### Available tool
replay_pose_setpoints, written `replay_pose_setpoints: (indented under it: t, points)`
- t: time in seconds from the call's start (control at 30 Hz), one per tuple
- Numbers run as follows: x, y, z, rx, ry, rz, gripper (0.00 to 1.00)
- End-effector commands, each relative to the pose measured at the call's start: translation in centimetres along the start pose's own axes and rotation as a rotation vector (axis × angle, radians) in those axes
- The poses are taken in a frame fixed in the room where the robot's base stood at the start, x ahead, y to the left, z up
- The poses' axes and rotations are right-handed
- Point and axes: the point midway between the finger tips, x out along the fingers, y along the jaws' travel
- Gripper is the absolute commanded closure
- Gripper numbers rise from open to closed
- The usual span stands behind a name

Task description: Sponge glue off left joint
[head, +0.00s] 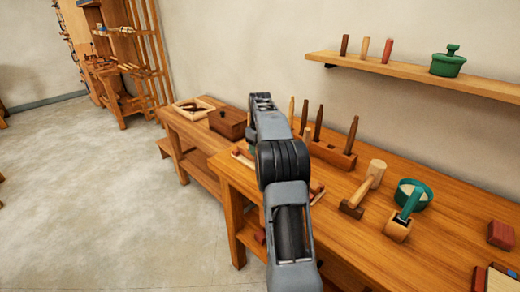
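My arm rises from the bottom middle of the head view, and its end, my gripper (262,101), is in front of the benches. The fingers are too small and turned away to tell if they are open or shut. Wooden pieces (243,156) show just left of my arm on the near workbench (350,215), and another piece shows on its right; my arm hides what lies between. I cannot make out the left joint or any glue. No sponge is clearly recognisable. A reddish-brown block (501,235) lies at the bench's right end.
A teal bowl (423,194), a wooden mallet (365,188) and a tool rack (333,154) stand on the near bench. A second bench holds a dark box (228,123) and pale frame (193,107). A wall shelf (420,78) overhangs the right.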

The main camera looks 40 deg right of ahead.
Motion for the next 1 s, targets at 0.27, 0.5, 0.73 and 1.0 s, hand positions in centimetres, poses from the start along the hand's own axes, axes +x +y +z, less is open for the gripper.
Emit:
replay_pose_setpoints:
  t: [0.27, 0.5, 0.73, 1.0]
  points:
    - [0.2, 0.0, 0.0, 0.0, -0.001, 0.0, 0.72]
    - [0.7, 0.0, 0.0, 0.0, -0.001, -0.001, 0.72]
    - [1.2, 0.0, 0.0, 0.0, 0.0, 0.0, 0.72]
    - [1.1, 0.2, 0.0, 0.001, -0.001, 0.0, 0.72]
